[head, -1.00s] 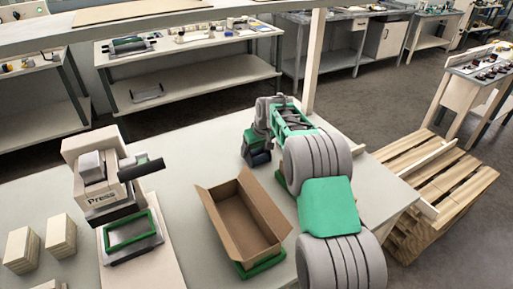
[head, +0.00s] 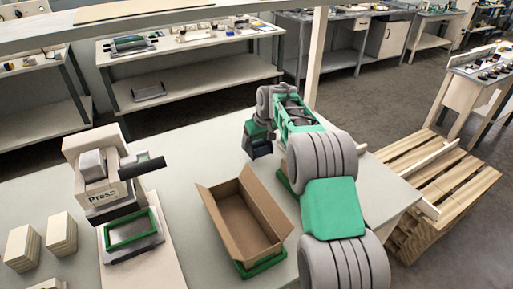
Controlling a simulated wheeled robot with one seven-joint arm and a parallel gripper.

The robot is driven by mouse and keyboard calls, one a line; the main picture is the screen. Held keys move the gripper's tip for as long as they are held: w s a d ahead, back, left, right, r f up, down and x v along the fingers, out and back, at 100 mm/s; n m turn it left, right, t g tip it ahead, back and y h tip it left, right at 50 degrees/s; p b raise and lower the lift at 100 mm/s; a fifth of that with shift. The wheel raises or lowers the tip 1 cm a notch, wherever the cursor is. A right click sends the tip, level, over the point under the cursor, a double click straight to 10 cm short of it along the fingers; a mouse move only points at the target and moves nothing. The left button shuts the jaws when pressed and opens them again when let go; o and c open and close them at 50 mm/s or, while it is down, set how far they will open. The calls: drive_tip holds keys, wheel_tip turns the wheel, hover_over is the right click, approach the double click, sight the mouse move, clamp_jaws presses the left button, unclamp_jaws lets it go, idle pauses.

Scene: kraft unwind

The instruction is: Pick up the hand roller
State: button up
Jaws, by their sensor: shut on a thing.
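My gripper (head: 258,146) is at the far part of the grey worktable (head: 215,150), behind the open cardboard box. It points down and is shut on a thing. The held thing is too small and too covered by the gripper and wrist to make out. I take it for the hand roller, since no other roller shows on the near table. Whether it still touches the table top cannot be told.
An open, empty cardboard box (head: 240,225) stands on a green base. A press (head: 100,180) with a green frame (head: 131,230) is at the left, beside stacked blocks (head: 62,233). A wooden post (head: 315,60) rises behind my arm. A pallet (head: 450,195) lies right.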

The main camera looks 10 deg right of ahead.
sight(263, 149)
drive_tip(key=s+r, duration=0.1)
drive_tip(key=s+d+r, duration=0.1)
drive_tip(key=r, duration=0.1)
drive_tip(key=s+r+b, duration=0.1)
drive_tip(key=shift+s+d+r, duration=0.25)
drive_tip(key=shift+d+r, duration=0.05)
drive_tip(key=shift+d, duration=0.1)
drive_tip(key=s+d+r+b, duration=0.2)
drive_tip(key=s+d+r, duration=0.2)
drive_tip(key=s, duration=0.5)
drive_tip(key=shift+r, duration=0.6)
drive_tip(key=shift+s, duration=0.1)
